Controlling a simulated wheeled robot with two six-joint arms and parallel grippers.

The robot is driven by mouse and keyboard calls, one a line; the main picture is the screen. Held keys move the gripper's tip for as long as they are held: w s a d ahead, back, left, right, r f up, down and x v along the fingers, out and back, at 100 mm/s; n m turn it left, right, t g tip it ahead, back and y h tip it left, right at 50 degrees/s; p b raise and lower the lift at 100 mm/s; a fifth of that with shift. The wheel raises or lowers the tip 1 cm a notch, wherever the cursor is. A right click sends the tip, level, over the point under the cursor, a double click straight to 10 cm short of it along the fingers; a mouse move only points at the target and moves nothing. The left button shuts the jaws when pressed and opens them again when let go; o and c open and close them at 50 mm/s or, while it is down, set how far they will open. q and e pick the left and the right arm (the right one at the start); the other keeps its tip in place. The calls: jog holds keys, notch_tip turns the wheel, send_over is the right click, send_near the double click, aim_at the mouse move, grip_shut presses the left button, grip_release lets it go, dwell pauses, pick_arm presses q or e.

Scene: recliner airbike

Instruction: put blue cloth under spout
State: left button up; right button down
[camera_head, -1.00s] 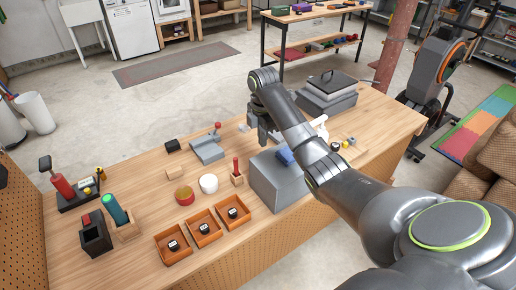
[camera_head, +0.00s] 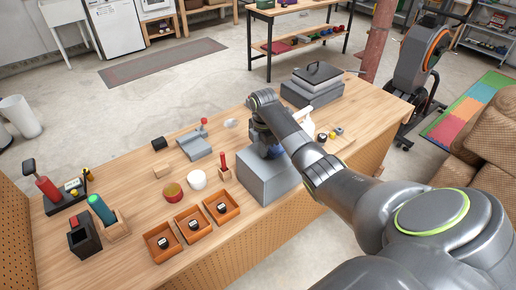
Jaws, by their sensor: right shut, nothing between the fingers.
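The blue cloth (camera_head: 274,152) lies on top of the grey box (camera_head: 262,184), near its back edge, and is mostly hidden. My right gripper (camera_head: 264,146) points down at the cloth from behind my arm. It is shut with nothing held, and its fingertips are hard to make out. I cannot tell whether it touches the cloth. A white object (camera_head: 308,125), partly hidden behind my right arm, stands to the right of the box; I cannot tell whether it bears the spout. My left gripper is not in view.
Three orange trays (camera_head: 192,223) with small dark-and-white items stand front left of the box. A red can (camera_head: 172,191), white cup (camera_head: 197,179) and red-handled tool (camera_head: 223,165) are close left. A grey lidded case (camera_head: 312,84) stands at the back right of the wooden table (camera_head: 130,180).

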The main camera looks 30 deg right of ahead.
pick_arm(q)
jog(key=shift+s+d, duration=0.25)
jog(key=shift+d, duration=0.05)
pick_arm(e)
jog(key=shift+s+d, duration=0.1)
jog(key=shift+d, duration=1.65)
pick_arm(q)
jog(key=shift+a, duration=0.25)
pick_arm(e)
jog(key=shift+a, duration=0.1)
